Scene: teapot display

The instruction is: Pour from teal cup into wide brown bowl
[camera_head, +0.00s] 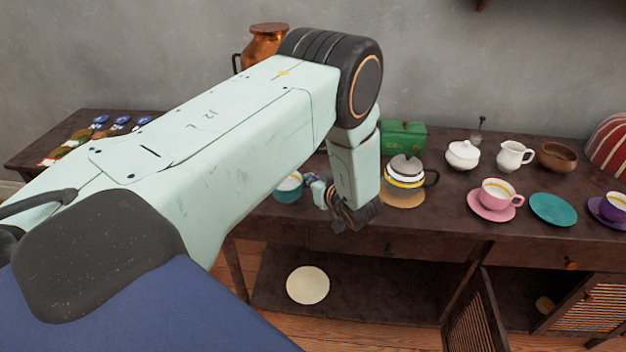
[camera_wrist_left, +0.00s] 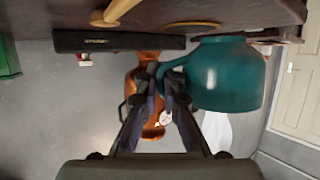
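The teal cup (camera_head: 287,190) stands at the table's front left with pale contents inside, partly covered by my left arm. In the left wrist view, where the scene is upside down, the teal cup (camera_wrist_left: 226,76) is large, with its handle toward the fingers. My left gripper (camera_head: 318,188) is just right of the cup. In the wrist view the left fingertips (camera_wrist_left: 160,76) are close together at the handle; whether they press on it I cannot tell. The wide brown bowl (camera_head: 558,158) stands at the table's back right, apart from the gripper. My right gripper is out of view.
A pink cup (camera_head: 495,192), an empty teal saucer (camera_head: 553,209) and a purple cup (camera_head: 614,206) are near the front right. A copper pot (camera_head: 264,43) stands behind.

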